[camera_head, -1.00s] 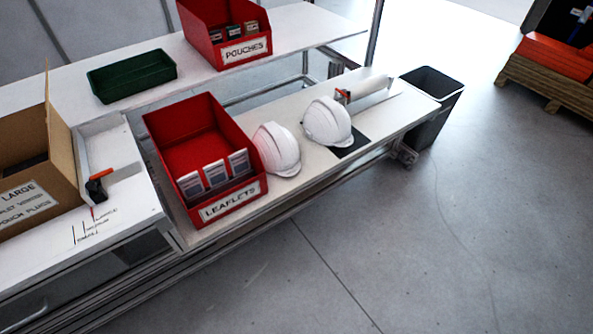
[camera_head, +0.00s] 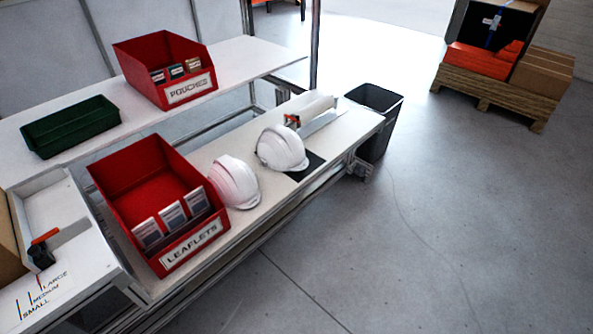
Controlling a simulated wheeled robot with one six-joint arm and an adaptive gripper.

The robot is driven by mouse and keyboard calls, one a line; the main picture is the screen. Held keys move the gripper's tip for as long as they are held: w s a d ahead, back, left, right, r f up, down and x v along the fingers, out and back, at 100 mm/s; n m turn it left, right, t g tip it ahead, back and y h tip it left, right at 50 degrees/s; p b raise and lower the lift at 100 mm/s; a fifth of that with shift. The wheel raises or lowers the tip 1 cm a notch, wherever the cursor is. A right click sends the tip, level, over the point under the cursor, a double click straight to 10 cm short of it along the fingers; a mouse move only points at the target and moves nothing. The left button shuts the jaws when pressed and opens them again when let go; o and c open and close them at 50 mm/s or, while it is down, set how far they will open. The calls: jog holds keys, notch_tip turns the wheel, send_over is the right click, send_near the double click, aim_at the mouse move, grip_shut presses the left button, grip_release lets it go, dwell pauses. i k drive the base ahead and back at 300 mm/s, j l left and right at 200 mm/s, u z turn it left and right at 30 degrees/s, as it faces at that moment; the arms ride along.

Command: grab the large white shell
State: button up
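Two white helmet shells stand on the lower white bench in the head view. One shell (camera_head: 234,182) sits right beside the red LEAFLETS bin. The other shell (camera_head: 281,148) sits further right, partly on a dark square mat (camera_head: 308,165). They look close in size, and I cannot tell for sure which is the large one. My gripper is not in view.
The red LEAFLETS bin (camera_head: 128,172) holds several booklets. A red POUCHES bin (camera_head: 145,50) and a green tray (camera_head: 70,127) stand on the upper shelf. A grey waste bin (camera_head: 376,98) stands at the bench's end. The floor (camera_head: 430,220) at right is clear before a loaded pallet (camera_head: 490,92).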

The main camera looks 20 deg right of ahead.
aim_at(279, 147)
jog(key=i+u, duration=0.1)
jog(key=i, duration=0.6)
jog(key=i+l+u, duration=0.1)
jog(key=i, duration=0.6)
jog(key=i+l+u, duration=0.15)
jog(key=i, duration=0.6)
